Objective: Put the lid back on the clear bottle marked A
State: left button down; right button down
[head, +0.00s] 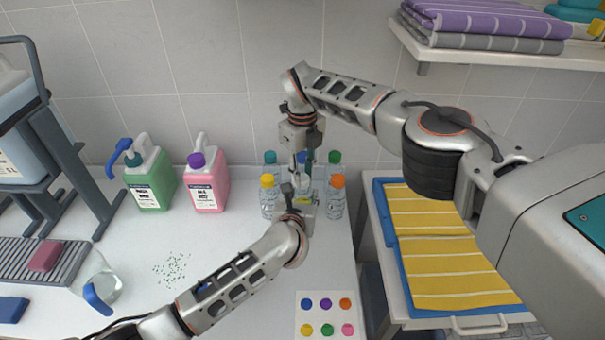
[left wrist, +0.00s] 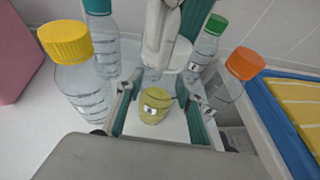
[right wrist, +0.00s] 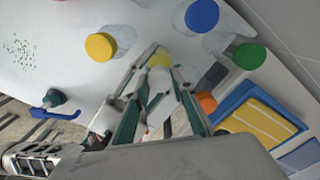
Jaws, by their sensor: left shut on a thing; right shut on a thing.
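The clear bottle (left wrist: 152,105) has a yellow-green lower part and a small label whose letter I cannot read. It stands upright between the fingers of my left gripper (head: 303,199), which is shut on it. My right gripper (head: 300,170) points down directly above the bottle, its fingers close together. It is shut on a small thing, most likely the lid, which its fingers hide. In the left wrist view my right fingers (left wrist: 165,55) cover the bottle's mouth, so I cannot tell whether lid and neck touch. In the right wrist view something yellow (right wrist: 160,58) shows just beyond the fingertips.
Capped bottles crowd round: yellow (head: 268,195), orange (head: 336,198), teal (head: 270,160), green (head: 334,160) and blue (right wrist: 203,17). Green (head: 150,175) and pink (head: 208,180) jugs stand left. A colour-dot card (head: 327,331) lies in front; yellow towels (head: 440,240) lie right.

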jog(key=m, duration=0.8)
jog(key=shift+m, duration=0.4)
jog(key=m, duration=0.8)
jog(key=c, duration=1.7)
grip_release()
jog(key=shift+r, duration=2.25)
